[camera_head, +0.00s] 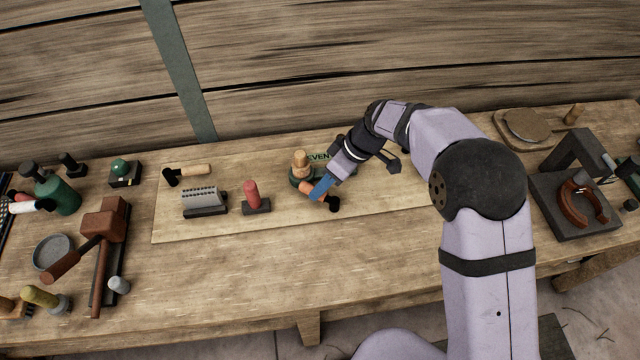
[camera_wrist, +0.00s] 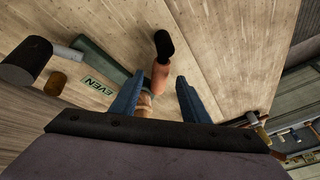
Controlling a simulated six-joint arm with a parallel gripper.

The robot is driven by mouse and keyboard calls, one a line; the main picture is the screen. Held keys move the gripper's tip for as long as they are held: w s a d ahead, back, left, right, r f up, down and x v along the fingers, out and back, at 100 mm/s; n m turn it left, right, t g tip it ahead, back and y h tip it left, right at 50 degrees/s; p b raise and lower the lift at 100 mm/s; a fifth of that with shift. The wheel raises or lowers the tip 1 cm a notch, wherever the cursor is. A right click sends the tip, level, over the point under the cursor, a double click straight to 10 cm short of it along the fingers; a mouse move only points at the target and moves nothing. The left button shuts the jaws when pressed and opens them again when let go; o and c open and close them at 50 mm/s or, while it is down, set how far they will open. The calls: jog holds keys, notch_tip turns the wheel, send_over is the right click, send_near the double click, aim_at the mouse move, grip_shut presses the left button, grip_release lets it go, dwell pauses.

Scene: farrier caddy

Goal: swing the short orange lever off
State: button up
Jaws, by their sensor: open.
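The short orange lever (camera_head: 309,187) has a black end (camera_head: 334,204) and sits at a dark green fitting with a pale wooden knob (camera_head: 301,161) on the bench board. In the wrist view the lever's orange shaft (camera_wrist: 159,78) shows between my blue fingertips, its black end (camera_wrist: 164,45) pointing away from me. My gripper (camera_head: 321,187) is open above the lever; it shows in the wrist view (camera_wrist: 160,80) with a gap on both sides of the shaft. I cannot tell the finger height over it. The lever's inner end is partly hidden by a finger.
A red peg (camera_head: 252,194) and a grey ridged block (camera_head: 204,200) stand left of the lever. The board in front is bare.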

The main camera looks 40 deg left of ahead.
jog(key=shift+p+x, duration=0.35)
jog(key=shift+x, duration=0.95)
grip_shut()
